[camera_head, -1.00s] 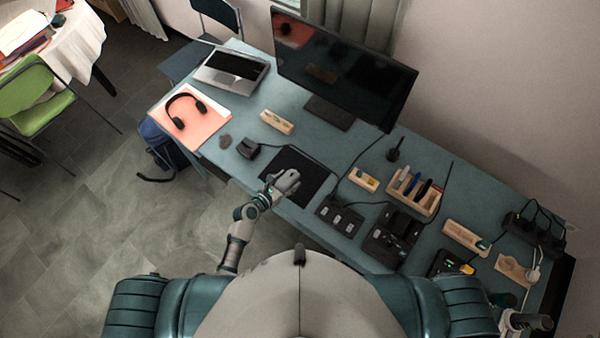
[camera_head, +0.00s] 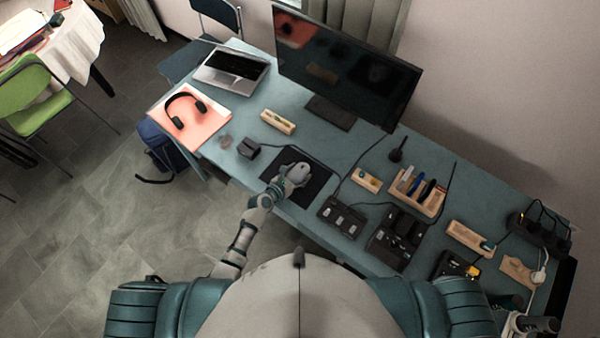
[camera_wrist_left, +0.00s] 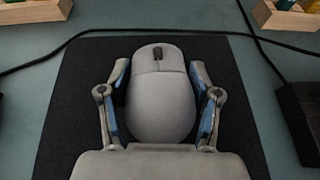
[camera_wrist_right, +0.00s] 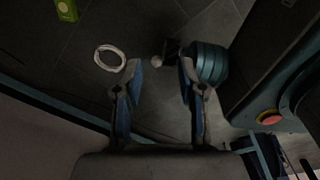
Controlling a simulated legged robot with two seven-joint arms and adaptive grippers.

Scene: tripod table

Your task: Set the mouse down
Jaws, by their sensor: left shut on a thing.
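The grey mouse (camera_wrist_left: 160,95) with a dark scroll wheel is between the blue-padded fingers of my left gripper (camera_wrist_left: 161,105) in the left wrist view, its wheel end pointing away from my wrist. The gripper is shut on it. In the head view the mouse (camera_head: 299,172) and my left gripper (camera_head: 291,183) are over the black mouse pad (camera_head: 318,187). I cannot tell whether the mouse touches the pad. My right gripper (camera_wrist_right: 160,75) is open and empty over the dark floor in the right wrist view.
A monitor (camera_head: 345,70), a laptop (camera_head: 231,67) and headphones (camera_head: 186,110) on a pink folder stand on the teal desk. A small black block (camera_head: 249,148) sits left of the pad. A wooden organizer (camera_head: 420,190) and black trays lie right. A cable runs behind the pad.

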